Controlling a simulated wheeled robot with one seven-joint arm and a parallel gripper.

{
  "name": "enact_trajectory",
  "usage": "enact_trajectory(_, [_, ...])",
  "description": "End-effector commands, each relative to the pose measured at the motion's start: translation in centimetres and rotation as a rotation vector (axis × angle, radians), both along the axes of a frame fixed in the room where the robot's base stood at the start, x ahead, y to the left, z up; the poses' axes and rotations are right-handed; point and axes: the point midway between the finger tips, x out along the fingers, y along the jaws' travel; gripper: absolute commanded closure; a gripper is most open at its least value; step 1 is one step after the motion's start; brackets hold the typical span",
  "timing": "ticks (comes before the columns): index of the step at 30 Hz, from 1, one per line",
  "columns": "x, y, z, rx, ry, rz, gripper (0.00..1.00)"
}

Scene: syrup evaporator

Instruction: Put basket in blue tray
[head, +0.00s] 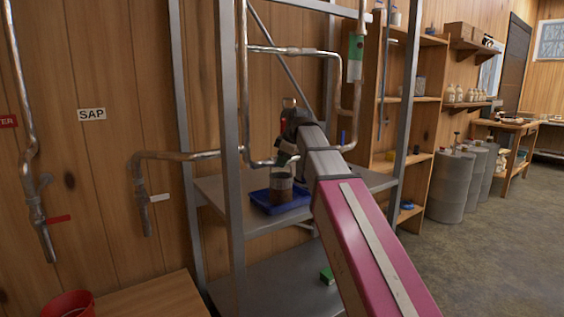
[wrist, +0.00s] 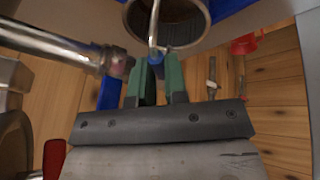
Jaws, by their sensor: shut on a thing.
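The basket (head: 281,188) is a dark, round, can-like container with an upright handle. In the head view it is at the blue tray (head: 266,204), on the grey metal shelf; I cannot tell whether its base rests in the tray or hangs just above it. My gripper (head: 288,161) is above the basket. In the wrist view my gripper (wrist: 158,62) has its green fingers closed on the basket's handle. The basket (wrist: 188,14) shows its open top there, with a bit of the blue tray (wrist: 238,6) beyond. The basket's bottom is hidden.
Metal pipes (head: 290,50) and the rack's upright posts (head: 231,150) stand close around my arm. A lower shelf (head: 265,285) holds a small green item (head: 327,275). A red bucket (head: 68,303) is at lower left. Grey drums (head: 450,185) stand right; the floor there is clear.

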Motion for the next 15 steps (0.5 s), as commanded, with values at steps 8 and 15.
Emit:
enact_trajectory(8, [0.00,-0.01,-0.11,0.000,0.000,0.000,0.61])
enact_trajectory(15, [-0.03,-0.08,0.29,0.001,-0.001,0.000,0.61])
